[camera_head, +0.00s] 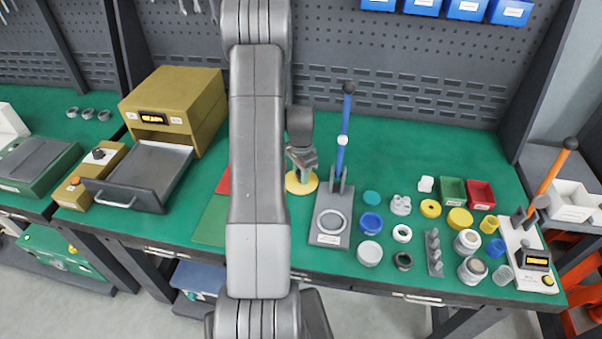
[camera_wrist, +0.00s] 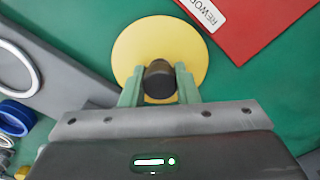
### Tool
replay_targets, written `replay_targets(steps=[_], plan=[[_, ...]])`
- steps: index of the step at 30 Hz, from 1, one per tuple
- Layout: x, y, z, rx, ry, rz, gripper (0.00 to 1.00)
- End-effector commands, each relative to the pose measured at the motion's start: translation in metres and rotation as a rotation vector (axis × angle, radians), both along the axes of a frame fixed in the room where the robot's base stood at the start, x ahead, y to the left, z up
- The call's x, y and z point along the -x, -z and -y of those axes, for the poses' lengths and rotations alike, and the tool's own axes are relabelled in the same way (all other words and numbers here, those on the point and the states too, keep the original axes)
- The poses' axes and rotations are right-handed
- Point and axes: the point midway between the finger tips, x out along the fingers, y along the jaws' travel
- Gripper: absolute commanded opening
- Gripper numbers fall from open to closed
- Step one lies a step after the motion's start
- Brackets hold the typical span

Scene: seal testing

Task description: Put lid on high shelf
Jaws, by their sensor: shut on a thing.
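A yellow disc-shaped lid with a dark round knob (camera_wrist: 128,48) shows in the wrist view. My gripper (camera_wrist: 158,84) has its two green fingers closed on either side of the knob. In the head view the lid (camera_head: 301,186) is a yellow disc below my gripper (camera_head: 301,160), over the green bench to the right of my arm. I cannot tell whether the lid touches the bench. No high shelf can be made out for certain; blue bins (camera_head: 464,9) hang at the top of the back panel.
A press with a blue lever (camera_head: 344,130) stands just right of the lid. Several caps, rings and jars crowd the right of the bench, with a green bin (camera_head: 452,191) and a red bin (camera_head: 481,194). A brown oven (camera_head: 180,97) with an open drawer stands left. A red sheet (camera_wrist: 262,22) lies beside the lid.

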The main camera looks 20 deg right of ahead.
Motion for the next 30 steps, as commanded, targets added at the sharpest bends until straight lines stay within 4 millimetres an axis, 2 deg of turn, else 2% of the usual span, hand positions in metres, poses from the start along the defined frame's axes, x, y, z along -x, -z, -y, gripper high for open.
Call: replay_targets(steps=[3,4,6,7,15,20,23,30], plan=[[0.000,0.004,0.000,0.001,0.000,0.001,0.00],[0.000,0.003,0.000,0.000,0.000,0.000,0.34],[0.000,0.003,0.000,0.000,0.000,0.000,0.48],[0.000,0.002,0.000,0.000,0.000,0.000,0.50],[0.000,0.002,0.000,0.000,0.000,0.000,0.50],[-0.001,-0.007,0.000,0.001,0.000,0.003,0.50],[-0.001,-0.021,0.000,0.001,0.000,0.006,0.50],[-0.001,-0.068,0.000,0.002,0.000,0.006,0.50]])
